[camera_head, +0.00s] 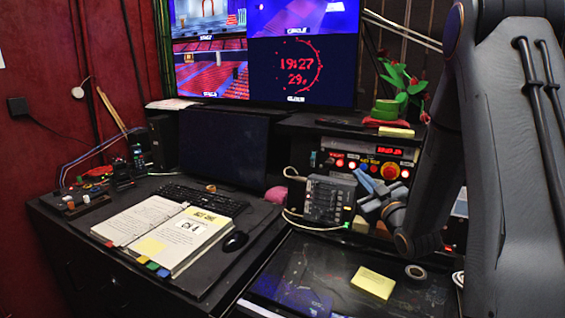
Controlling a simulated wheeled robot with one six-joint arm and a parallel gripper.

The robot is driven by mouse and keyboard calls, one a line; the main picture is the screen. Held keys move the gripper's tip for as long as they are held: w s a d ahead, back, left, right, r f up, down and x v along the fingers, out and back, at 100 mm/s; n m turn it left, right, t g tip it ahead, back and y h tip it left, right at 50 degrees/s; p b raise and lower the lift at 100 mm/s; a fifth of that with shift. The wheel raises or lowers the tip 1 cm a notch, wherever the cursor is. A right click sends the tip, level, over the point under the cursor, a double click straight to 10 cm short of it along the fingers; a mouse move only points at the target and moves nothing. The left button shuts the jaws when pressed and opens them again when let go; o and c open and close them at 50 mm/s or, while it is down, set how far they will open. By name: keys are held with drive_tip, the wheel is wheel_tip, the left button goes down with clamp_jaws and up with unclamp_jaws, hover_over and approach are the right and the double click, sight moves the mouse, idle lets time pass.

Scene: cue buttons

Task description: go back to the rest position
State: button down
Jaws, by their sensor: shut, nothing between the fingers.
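My gripper (366,183) is at the right of the head view, at the end of my dark arm. Its grey-blue fingers are shut and empty. They are in front of the lower part of the cue button panel (345,148), which has lit red and white buttons, a blue one and a red digital display. I cannot tell whether the fingertips touch the panel. My arm hides the panel's right side and much of the desk there.
A black box with cables (322,198) stands just left of my gripper. A yellow note pad (373,282) and a tape roll (416,272) lie on the dark surface below. An open binder (165,235), keyboard (205,198) and mouse (235,241) are at left. A large monitor (305,70) stands behind.

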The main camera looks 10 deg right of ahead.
drive_tip(key=s+a+f+m+g+h, duration=0.3)
drive_tip(key=s+a+f+g, duration=0.35)
drive_tip(key=f+g, duration=0.3)
drive_tip(key=s+a+f+m+g, duration=0.1)
drive_tip(key=s+a+g, duration=0.1)
drive_tip(key=s, duration=0.5)
drive_tip(key=s+a+f+m+g, duration=0.1)
drive_tip(key=s+a+g, duration=0.1)
drive_tip(key=s, duration=0.6)
drive_tip(key=s+a+f+g+b, duration=0.1)
drive_tip(key=s+a+f+g, duration=0.1)
drive_tip(key=s, duration=0.6)
drive_tip(key=a+g, duration=0.1)
drive_tip(key=g, duration=0.1)
drive_tip(key=shift+m+g+y, duration=0.3)
drive_tip(key=shift+m+g, duration=0.05)
drive_tip(key=shift+m, duration=0.05)
drive_tip(key=shift+w, duration=0.1)
